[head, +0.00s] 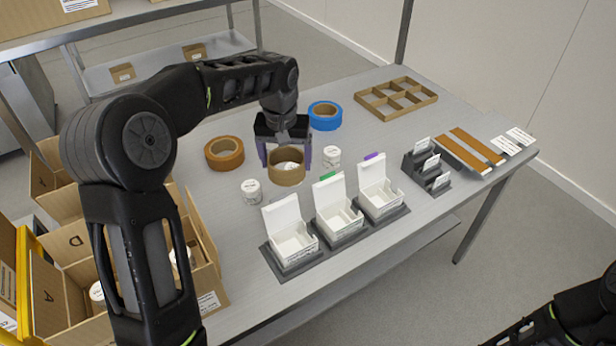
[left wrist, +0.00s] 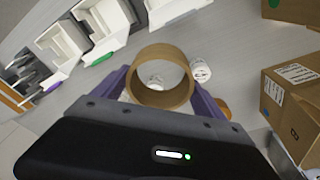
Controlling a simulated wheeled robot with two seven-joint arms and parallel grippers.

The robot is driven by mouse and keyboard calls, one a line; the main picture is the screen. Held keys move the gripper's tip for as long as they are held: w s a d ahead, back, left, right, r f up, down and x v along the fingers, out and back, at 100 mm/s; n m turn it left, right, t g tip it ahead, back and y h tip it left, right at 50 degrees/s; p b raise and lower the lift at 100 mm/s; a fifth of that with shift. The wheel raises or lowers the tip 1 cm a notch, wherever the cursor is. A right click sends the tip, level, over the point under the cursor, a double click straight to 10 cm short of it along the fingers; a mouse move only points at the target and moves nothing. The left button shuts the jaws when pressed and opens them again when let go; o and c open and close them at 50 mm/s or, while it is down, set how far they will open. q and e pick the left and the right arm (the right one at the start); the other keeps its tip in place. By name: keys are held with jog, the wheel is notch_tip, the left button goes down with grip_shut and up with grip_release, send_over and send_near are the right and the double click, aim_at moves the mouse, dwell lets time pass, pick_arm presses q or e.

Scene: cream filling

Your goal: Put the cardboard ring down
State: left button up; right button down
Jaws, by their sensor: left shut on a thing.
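The cardboard ring (head: 287,176) is a plain light-brown hoop. My left gripper (head: 288,158) is shut on it, with a purple finger on each side. In the left wrist view the ring (left wrist: 161,62) sits between the fingertips of the left gripper (left wrist: 160,85). A white jar shows through the ring's opening. I cannot tell whether the ring touches the table (head: 225,207) or hangs just above it. My right arm shows at the lower right in the head view, but its gripper is out of frame.
An orange tape roll (head: 224,153), a blue tape roll (head: 325,115) and white jars (head: 251,191) stand near the ring. A divided cardboard tray (head: 373,106) lies at the back right. Cardboard boxes (head: 206,285) stand left.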

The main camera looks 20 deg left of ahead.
aim_at(250, 185)
pick_arm(q)
jog(key=a+f+n+b, duration=0.1)
jog(key=a, duration=0.3)
jog(key=a+f+n+b, duration=0.1)
jog(key=a+f, duration=0.1)
jog(key=a, duration=0.1)
jog(key=a+f+n+b, duration=0.1)
jog(key=a+f, duration=0.1)
jog(key=a, duration=0.2)
jog(key=shift+w+a+y, duration=0.25)
jog(key=shift+a+y, duration=0.05)
jog(key=shift+a, duration=0.05)
jog(key=shift+a+r, duration=0.15)
jog(key=shift+a, duration=0.05)
pick_arm(e)
notch_tip(250, 185, down, 4)
jog(key=shift+w+a+f, duration=0.1)
jog(key=shift+w+f, duration=0.05)
jog(key=shift+f, duration=0.1)
pick_arm(q)
jog(key=shift+f, duration=2.5)
pick_arm(e)
jog(key=shift+r, duration=0.15)
pick_arm(q)
jog(key=shift+f, duration=0.1)
